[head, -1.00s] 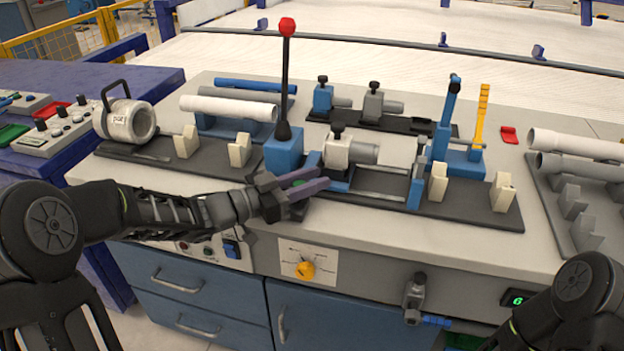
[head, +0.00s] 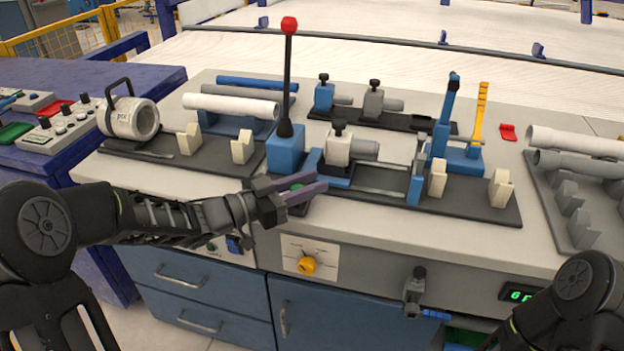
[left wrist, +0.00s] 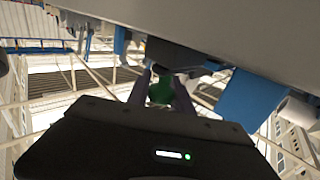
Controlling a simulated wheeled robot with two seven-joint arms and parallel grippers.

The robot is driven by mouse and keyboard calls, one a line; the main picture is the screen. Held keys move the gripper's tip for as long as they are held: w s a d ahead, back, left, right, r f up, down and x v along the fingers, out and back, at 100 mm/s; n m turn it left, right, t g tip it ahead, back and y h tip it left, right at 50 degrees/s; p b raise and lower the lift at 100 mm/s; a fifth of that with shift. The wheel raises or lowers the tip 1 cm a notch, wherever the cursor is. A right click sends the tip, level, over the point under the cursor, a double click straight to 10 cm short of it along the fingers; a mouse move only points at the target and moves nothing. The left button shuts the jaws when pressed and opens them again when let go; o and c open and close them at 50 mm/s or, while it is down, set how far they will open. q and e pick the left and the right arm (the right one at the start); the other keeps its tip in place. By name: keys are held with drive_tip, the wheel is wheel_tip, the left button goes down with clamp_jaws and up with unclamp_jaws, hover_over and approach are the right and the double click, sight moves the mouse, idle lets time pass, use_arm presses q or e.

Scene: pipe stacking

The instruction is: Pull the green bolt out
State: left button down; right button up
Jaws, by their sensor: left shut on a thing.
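My left gripper (head: 318,183) has purple fingers and is at the front of the fixture, beside the blue block under the red-knobbed lever. It is shut on the green bolt (head: 297,187), of which a small part shows between the fingers. The green bolt (left wrist: 172,95) also shows between the fingers in the left wrist view, in front of a dark part. I cannot tell how far the bolt sits in the fixture. My right arm comes in at the lower right of the head view; its gripper is out of view.
The red-knobbed lever (head: 287,80) stands upright just behind my left gripper. A clamp (head: 339,150) and blue handle (head: 445,120) stand to its right. A yellow knob (head: 306,265) is on the front panel below.

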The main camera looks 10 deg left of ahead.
use_arm(q)
drive_tip(key=c, duration=1.2)
unclamp_jaws()
drive_tip(key=shift+s, duration=0.2)
drive_tip(key=v, duration=0.7)
drive_tip(key=shift+s+a, duration=0.25)
drive_tip(key=shift+a, duration=0.05)
